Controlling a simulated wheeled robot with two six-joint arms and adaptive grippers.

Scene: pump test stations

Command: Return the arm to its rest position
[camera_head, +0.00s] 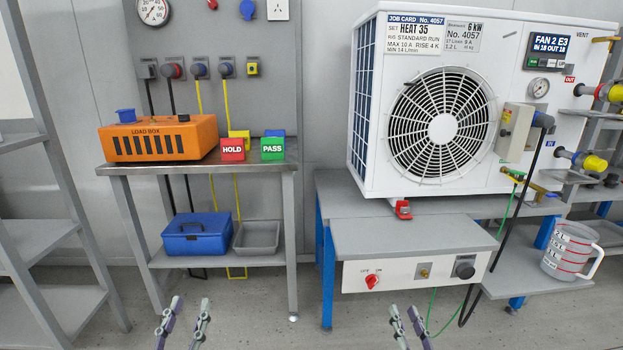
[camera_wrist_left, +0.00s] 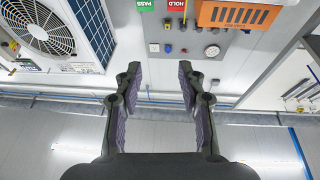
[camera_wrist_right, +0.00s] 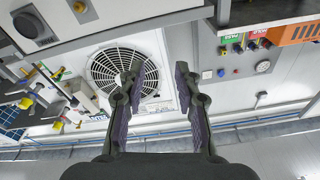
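My left gripper (camera_head: 184,322) is at the bottom of the head view, left of centre, in front of the small bench. Its two fingers stand apart with nothing between them, as the left wrist view (camera_wrist_left: 158,90) also shows. My right gripper (camera_head: 409,326) is at the bottom of the head view, in front of the heat pump bench. Its fingers are apart and empty in the right wrist view (camera_wrist_right: 158,88). Neither gripper touches anything. Most of both arms lies outside the head view.
The heat pump (camera_head: 366,150) stands on a grey bench with a control panel (camera_head: 411,276). A measuring jug (camera_head: 570,252) stands on a low shelf at right. An orange load box (camera_head: 158,139) and HOLD (camera_head: 232,149) and PASS (camera_head: 272,149) blocks stand on the left bench. Floor between benches is clear.

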